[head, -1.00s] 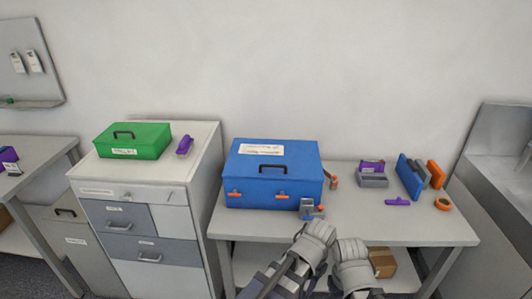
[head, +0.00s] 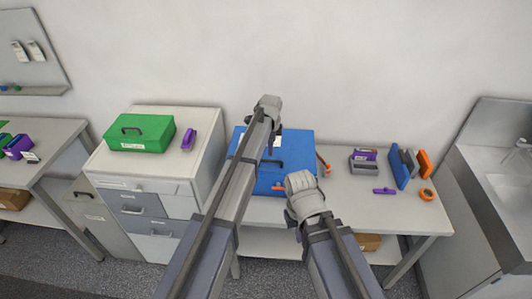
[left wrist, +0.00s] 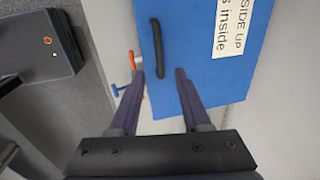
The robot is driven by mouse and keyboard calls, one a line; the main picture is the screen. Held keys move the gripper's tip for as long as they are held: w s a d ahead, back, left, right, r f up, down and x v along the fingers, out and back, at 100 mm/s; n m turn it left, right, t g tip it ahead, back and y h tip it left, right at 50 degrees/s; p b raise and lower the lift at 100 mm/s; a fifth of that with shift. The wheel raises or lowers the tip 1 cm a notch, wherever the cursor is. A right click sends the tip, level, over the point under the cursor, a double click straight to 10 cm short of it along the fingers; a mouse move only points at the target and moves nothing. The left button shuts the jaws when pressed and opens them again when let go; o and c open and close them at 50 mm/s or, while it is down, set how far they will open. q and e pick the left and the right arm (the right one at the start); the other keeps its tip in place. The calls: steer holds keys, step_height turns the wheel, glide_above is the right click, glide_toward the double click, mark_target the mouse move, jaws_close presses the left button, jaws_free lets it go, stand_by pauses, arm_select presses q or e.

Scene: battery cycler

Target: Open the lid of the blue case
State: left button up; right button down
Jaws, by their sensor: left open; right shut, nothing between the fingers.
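The blue case (head: 298,150) stands on the table with its lid down, partly hidden by my left arm. Its black handle (head: 271,163) lies on the lid and also shows in the left wrist view (left wrist: 156,45). An orange latch (head: 278,187) shows at the front; the other is hidden. My left gripper (head: 268,108) is above the case. In the left wrist view it is open (left wrist: 160,74), its fingertips either side of the handle's near end in the picture; contact cannot be told. My right gripper (head: 301,185) is shut and empty near the case's front right.
A green case (head: 150,135) and a purple item (head: 188,139) sit on the drawer cabinet at left. To the right are a grey and purple holder (head: 364,162), blue and orange upright pieces (head: 398,166) and an orange ring (head: 427,194).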

mark_target(271, 161)
arm_select(q)
steer(key=shift+w+f+b, duration=0.25)
steer(key=shift+f+b, duration=1.05)
steer(key=shift+w+f+b, duration=0.2)
steer(key=shift+f+b, duration=1.1)
steer(key=shift+f, duration=0.05)
steer(key=shift+w+f+b, duration=0.25)
steer(key=shift+f+b, duration=1.05)
steer(key=shift+r, duration=0.1)
jaws_close()
